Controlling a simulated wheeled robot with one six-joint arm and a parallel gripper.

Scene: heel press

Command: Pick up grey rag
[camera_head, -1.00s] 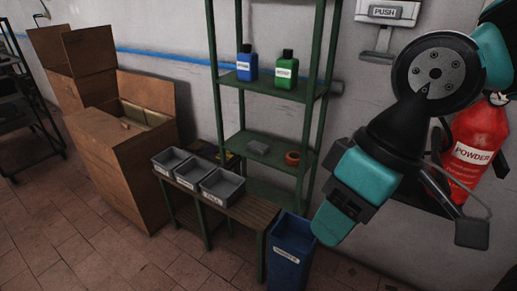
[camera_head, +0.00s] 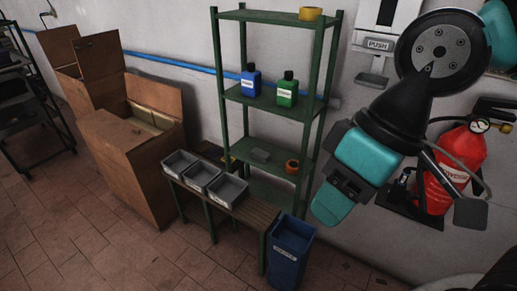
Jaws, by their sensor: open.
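A small flat grey piece (camera_head: 260,155), which looks like the grey rag, lies on a lower shelf of the green rack (camera_head: 247,137). It is left of an orange ring-shaped roll (camera_head: 292,166). It is small in view, so its folds cannot be made out. My gripper (camera_head: 400,208) is open and empty at the right of the picture, in the foreground. It is well apart from the rag.
Blue (camera_head: 251,82) and green (camera_head: 287,92) bottles stand on the shelf above; a yellow roll (camera_head: 311,14) is on top. Grey bins (camera_head: 228,190) sit on a bench beside a blue bin (camera_head: 288,262). A red extinguisher (camera_head: 449,167) is behind my arm. Cardboard boxes (camera_head: 125,160) stand left.

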